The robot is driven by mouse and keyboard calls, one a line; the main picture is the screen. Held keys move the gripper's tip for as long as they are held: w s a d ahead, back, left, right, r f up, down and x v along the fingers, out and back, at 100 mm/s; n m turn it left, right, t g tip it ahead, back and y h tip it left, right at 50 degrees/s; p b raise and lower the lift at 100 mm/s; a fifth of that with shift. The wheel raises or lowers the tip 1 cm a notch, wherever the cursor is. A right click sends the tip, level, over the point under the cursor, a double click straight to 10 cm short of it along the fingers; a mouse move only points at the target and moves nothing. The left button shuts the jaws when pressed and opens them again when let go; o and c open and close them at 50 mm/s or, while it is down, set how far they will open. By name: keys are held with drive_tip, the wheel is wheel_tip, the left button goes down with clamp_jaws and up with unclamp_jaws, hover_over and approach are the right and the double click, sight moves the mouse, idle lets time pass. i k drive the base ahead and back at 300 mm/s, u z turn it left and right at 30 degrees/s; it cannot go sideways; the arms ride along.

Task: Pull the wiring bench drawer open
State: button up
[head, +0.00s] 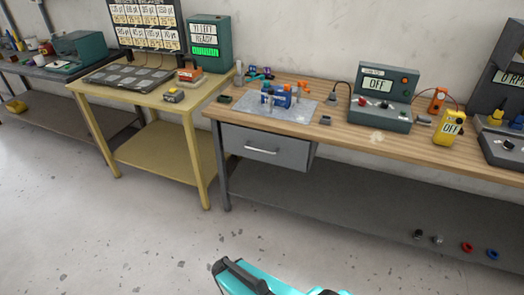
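The wiring bench (345,126) has a wooden top and stands against the wall in the head view. Its grey drawer (290,153) hangs under the left end of the top. The drawer front carries a pale bar handle (261,150) and looks shut. A turquoise and dark part of my arm shows at the bottom edge, well in front of the bench and apart from the drawer. My gripper's fingers cannot be seen.
A yellow table (160,152) stands left of the bench, its leg close to the drawer's left side. A grey lower shelf (340,205) runs beneath the bench, with several small rings at its right. The floor (130,235) in front is clear.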

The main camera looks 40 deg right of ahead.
sight(293, 152)
drive_tip(key=i, duration=0.95)
drive_tip(key=u, duration=0.05)
